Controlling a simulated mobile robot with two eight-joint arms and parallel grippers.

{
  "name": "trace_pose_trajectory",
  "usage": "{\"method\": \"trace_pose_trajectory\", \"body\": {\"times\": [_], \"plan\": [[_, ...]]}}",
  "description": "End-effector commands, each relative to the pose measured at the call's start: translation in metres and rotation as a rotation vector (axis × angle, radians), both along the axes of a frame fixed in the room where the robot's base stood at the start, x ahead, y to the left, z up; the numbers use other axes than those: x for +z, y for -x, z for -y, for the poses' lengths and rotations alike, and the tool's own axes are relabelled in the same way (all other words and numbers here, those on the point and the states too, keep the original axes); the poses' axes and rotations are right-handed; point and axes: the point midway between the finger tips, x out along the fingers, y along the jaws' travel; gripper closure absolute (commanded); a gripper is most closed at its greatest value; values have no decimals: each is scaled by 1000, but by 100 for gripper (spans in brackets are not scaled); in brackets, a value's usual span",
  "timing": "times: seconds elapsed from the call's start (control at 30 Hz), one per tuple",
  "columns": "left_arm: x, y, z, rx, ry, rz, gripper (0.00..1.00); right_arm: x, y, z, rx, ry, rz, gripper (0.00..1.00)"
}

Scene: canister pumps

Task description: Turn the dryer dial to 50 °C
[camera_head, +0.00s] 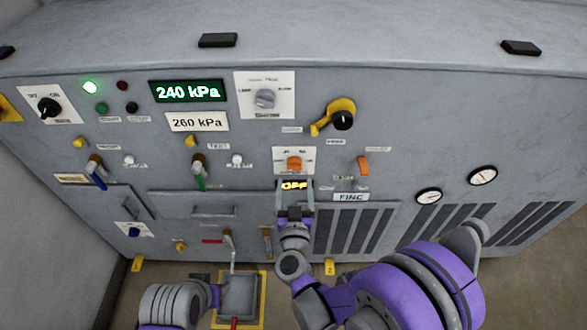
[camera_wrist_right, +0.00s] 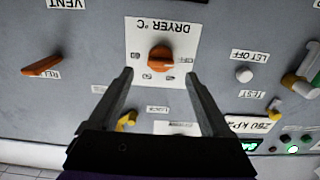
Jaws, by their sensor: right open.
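The small scale marks are hard to read. My right gripper (camera_head: 295,184) is open in front of the panel, just below the dial. In the wrist view its fingertips (camera_wrist_right: 158,77) stand apart to either side of the dial, not visibly touching it. My left arm shows at the lower left; its gripper cannot be made out.
An orange lever (camera_head: 363,166) is right of the dial. A yellow handle with a black knob (camera_head: 338,117) is above right. A grey selector (camera_head: 265,98) is above, and a green-handled valve (camera_head: 199,172) is left. A yellow-edged grey box (camera_head: 239,280) is below.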

Motion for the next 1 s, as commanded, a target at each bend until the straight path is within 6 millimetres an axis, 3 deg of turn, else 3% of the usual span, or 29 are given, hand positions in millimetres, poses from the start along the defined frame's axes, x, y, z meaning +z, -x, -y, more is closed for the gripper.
{"method": "trace_pose_trajectory", "body": {"times": [0.1,0.3,0.7,1.0], "plan": [[4,0,0,0,0,1,50,1,-24,1,-2,0,1,17],[7,-1,0,0,0,2,50,1,-49,1,-1,-1,0,17],[8,-1,0,0,0,3,50,0,-58,0,1,-1,0,17],[8,-1,0,0,0,3,50,0,-57,0,1,-1,0,69]]}}
